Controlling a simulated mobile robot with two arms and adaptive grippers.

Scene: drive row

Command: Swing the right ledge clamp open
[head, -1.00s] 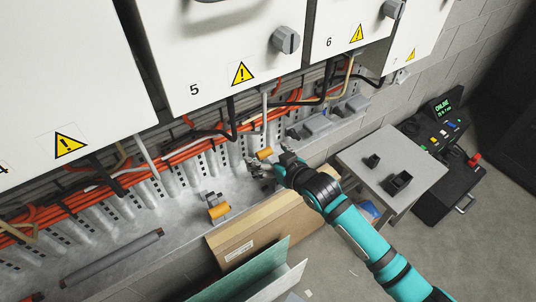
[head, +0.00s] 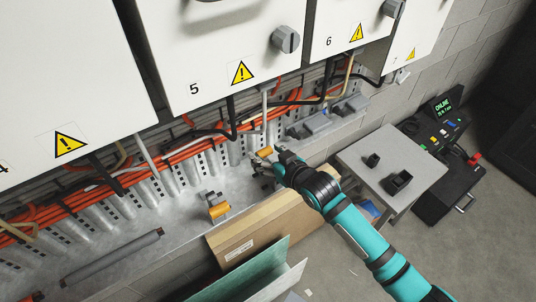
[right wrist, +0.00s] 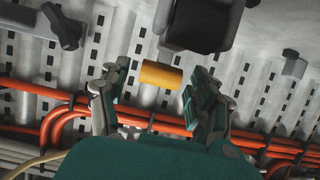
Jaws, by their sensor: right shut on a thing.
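The right ledge clamp shows its orange handle (head: 266,150) on the grey ledge (head: 250,185), below the orange cables. My right gripper (head: 268,164) reaches in from the lower right and is shut on this handle. In the right wrist view the orange handle (right wrist: 162,75) lies between the two fingers of my right gripper (right wrist: 157,80). The fingers and wrist hide much of the clamp in the head view. The left ledge clamp (head: 218,206), grey with an orange handle, sits nearer on the ledge. My left gripper is not in view.
White cabinets (head: 230,90) overhang the ledge, with orange and black cables (head: 200,147) behind. A cardboard box (head: 265,228) stands before the ledge. A grey table (head: 360,170) with two dark pieces and a control console (head: 455,160) are at right.

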